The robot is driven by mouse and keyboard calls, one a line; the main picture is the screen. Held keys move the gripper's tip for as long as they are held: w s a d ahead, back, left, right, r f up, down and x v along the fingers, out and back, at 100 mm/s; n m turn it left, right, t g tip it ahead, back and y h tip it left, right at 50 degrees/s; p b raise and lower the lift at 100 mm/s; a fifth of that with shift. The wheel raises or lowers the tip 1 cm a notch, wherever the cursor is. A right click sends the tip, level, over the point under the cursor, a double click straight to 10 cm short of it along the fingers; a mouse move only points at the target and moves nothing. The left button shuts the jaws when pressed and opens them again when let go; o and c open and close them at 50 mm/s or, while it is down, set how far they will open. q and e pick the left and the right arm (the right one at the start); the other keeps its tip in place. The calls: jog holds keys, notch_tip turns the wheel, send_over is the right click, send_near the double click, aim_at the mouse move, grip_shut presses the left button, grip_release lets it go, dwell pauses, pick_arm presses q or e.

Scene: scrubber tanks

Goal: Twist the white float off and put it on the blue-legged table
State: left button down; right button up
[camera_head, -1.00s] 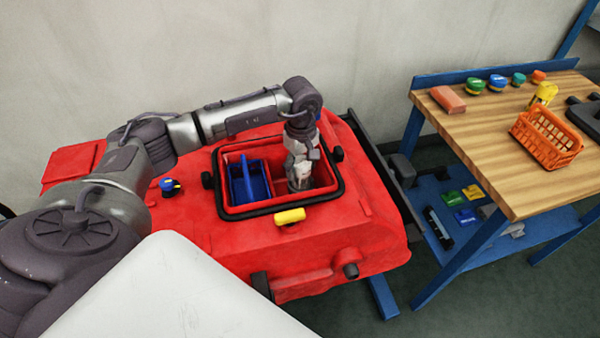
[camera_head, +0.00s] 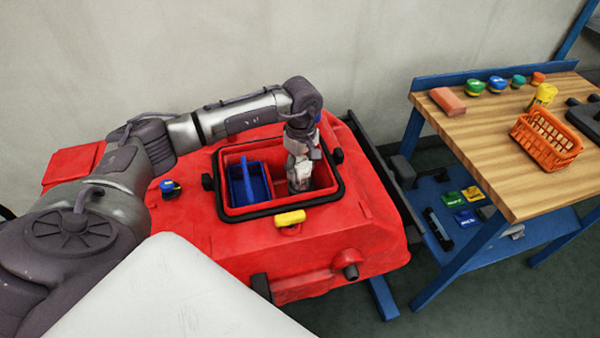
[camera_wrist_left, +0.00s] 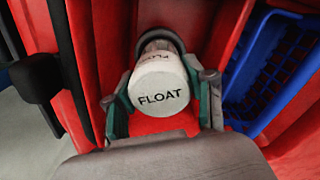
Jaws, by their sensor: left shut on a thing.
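The white float (camera_wrist_left: 160,88), a short cylinder lettered FLOAT, shows in the left wrist view inside the red tank (camera_head: 328,215). My left gripper (camera_wrist_left: 163,108) is shut on it, one finger on each side. In the head view my left gripper (camera_head: 299,178) reaches down into the right part of the tank opening, and the float is hidden there. The blue-legged table (camera_head: 478,140) with a wooden top stands at the right. My right gripper is not in view.
A blue basket (camera_head: 250,184) sits in the tank's left part. A black rim frames the opening, with a yellow latch (camera_head: 290,217) in front. The table holds an orange basket (camera_head: 546,140), a brick (camera_head: 448,101) and several small items. Its front left top is clear.

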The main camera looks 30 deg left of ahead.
pick_arm(q)
jog(key=shift+r, duration=0.3)
jog(key=shift+r+p, duration=0.45)
jog(key=shift+r, duration=0.1)
dwell(0.6)
jog(key=shift+r, duration=0.35)
jog(key=shift+r+p, duration=1.4)
jog(key=shift+r, duration=0.7)
